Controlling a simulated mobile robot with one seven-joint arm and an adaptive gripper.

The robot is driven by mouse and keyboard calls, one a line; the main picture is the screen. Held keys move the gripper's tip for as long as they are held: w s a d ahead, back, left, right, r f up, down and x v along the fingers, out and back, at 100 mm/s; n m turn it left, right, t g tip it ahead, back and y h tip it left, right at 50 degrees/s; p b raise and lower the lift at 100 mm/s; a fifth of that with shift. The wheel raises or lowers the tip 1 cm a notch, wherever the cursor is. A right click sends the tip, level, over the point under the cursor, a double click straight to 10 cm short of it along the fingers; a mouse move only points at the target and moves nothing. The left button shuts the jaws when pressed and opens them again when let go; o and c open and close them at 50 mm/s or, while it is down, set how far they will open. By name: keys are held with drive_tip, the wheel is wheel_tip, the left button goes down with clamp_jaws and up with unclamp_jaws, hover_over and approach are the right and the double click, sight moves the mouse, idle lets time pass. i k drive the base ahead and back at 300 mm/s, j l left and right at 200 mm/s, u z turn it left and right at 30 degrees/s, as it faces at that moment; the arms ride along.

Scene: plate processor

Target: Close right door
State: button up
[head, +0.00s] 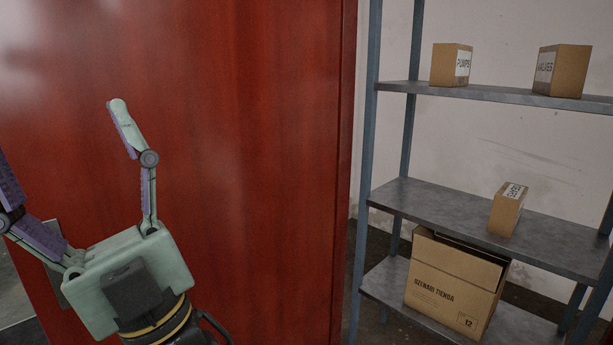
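A large red, wood-grained door panel (250,150) fills the left and middle of the head view. I take it to be the right door. Its right edge stands beside the shelf, and its lower left edge shows behind my gripper. My gripper (60,135) is at the lower left, in front of the red panel, with its fingers spread wide and nothing between them. The left finger is cut off by the picture edge. I cannot tell whether the gripper touches the panel. A small grey piece by the panel's lower left edge is mostly hidden by the gripper.
A metal shelf unit (440,205) stands right of the panel against a pale wall. It carries small cardboard boxes (566,72) and, low down, a larger open carton (452,285). A narrow gap with dark floor lies between panel and shelf.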

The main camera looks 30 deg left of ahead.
sight(236, 101)
drive_tip(key=k+j, duration=0.15)
drive_tip(key=j, duration=0.3)
drive_tip(key=k+j, duration=0.15)
drive_tip(key=j, duration=0.25)
drive_tip(key=k+j, duration=0.1)
drive_tip(key=j, duration=0.35)
drive_tip(key=k+j, duration=0.15)
drive_tip(key=j, duration=0.3)
drive_tip(key=k+j, duration=0.15)
drive_tip(key=j, duration=0.3)
drive_tip(key=k+j, duration=0.15)
drive_tip(key=j, duration=0.25)
drive_tip(key=k+j+u, duration=0.1)
drive_tip(key=j, duration=0.35)
drive_tip(key=k+j, duration=0.15)
drive_tip(key=j, duration=0.3)
